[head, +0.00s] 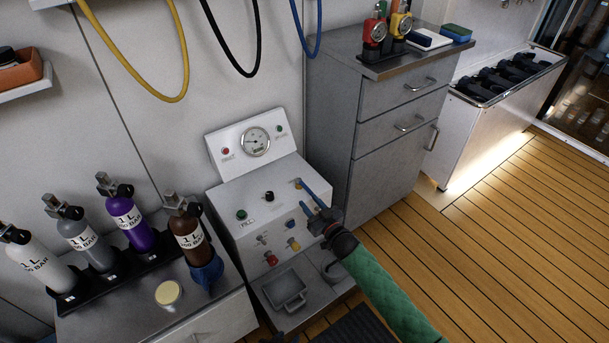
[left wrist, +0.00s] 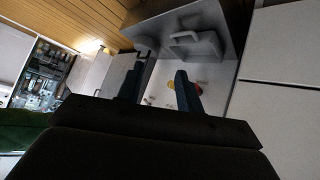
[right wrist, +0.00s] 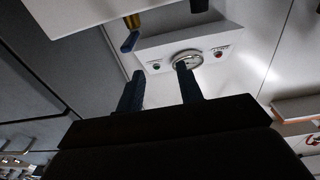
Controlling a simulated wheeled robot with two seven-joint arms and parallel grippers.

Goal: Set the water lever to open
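The fill panel (head: 262,205) is a pale sloped console with a gauge on its raised back. A small lever (head: 298,184) with a yellow part is at its upper right; no label on it is readable. In the right wrist view a yellow and blue lever (right wrist: 130,38) hangs from the panel face, beyond the fingers. My right gripper (head: 306,197) is open and empty at the panel's right side, close to the lever, with no clear contact; its fingers (right wrist: 160,85) stand apart. My left gripper (head: 279,339) is low at the bottom edge; its fingers (left wrist: 158,88) are open and empty.
The panel also carries a green button (head: 241,214), a black knob (head: 268,196), a red knob (head: 271,260), and yellow and blue knobs. Several bottles stand on the left cabinet, with a brown one (head: 187,232) nearest. A grey drawer cabinet (head: 385,125) stands behind right.

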